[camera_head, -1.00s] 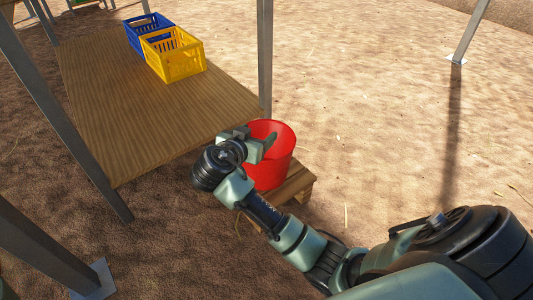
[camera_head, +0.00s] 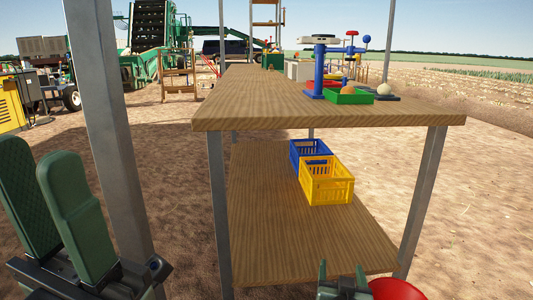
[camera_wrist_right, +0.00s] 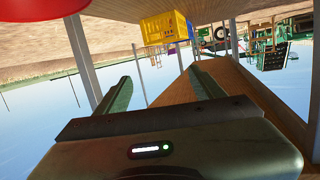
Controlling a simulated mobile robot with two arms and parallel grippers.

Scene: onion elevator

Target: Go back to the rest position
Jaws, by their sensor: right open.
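My left gripper (camera_head: 55,190) stands large at the left edge of the head view, its two green fingers pointing up.
A wooden table (camera_head: 300,116) with metal legs stands ahead. A yellow crate (camera_head: 328,187) and a blue crate (camera_head: 306,151) sit on its lower shelf (camera_head: 265,235). A green tray (camera_head: 348,97) and a blue stand (camera_head: 319,70) are on top. Open ground lies to the right.

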